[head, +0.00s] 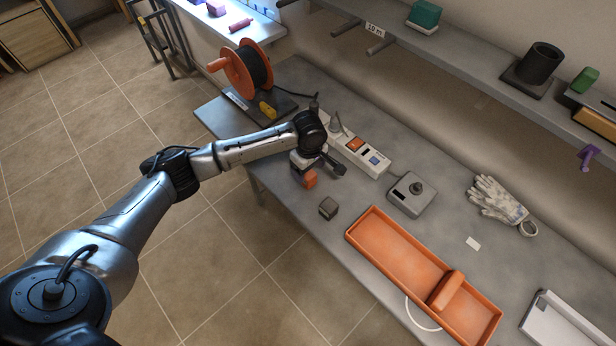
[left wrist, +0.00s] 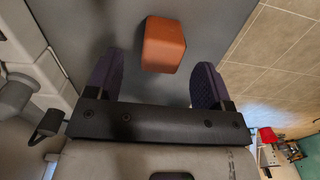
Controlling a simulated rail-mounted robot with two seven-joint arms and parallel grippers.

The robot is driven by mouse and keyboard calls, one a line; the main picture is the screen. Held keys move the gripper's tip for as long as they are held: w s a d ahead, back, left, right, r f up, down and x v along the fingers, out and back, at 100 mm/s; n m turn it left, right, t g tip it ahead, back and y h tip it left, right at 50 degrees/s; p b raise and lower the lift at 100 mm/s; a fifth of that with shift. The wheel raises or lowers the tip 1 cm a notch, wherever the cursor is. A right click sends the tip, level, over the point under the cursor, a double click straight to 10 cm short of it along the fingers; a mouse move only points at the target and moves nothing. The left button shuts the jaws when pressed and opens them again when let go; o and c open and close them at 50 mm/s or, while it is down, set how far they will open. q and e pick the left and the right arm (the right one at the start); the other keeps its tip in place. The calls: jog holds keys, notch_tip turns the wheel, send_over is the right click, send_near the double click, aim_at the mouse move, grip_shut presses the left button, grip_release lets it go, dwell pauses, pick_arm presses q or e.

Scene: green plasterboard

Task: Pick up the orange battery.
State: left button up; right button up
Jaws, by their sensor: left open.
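The orange battery (head: 310,179) is a small block on the grey workbench, near its front edge and under my left gripper (head: 319,169). In the left wrist view the orange battery (left wrist: 163,45) lies ahead of the gap between the two dark fingers of my left gripper (left wrist: 158,64), roughly centred. The fingers are apart, one on each side, with nothing held. Whether a finger touches the battery cannot be told. My right gripper is in neither view.
A dark block (head: 328,207) sits close to the battery on the right. A power strip (head: 358,151) and grey joystick box (head: 411,194) stand behind. An orange tray (head: 385,240) lies further right, and an orange cable reel (head: 240,70) stands on the left. Floor lies beyond the bench's front edge.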

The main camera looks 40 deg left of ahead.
aim_at(308, 174)
pick_arm(q)
jog(key=shift+s+f+b, duration=0.15)
jog(key=shift+f+b, duration=0.35)
jog(key=shift+f, duration=2.05)
jog(key=shift+c, duration=0.2)
jog(key=c, duration=1.1)
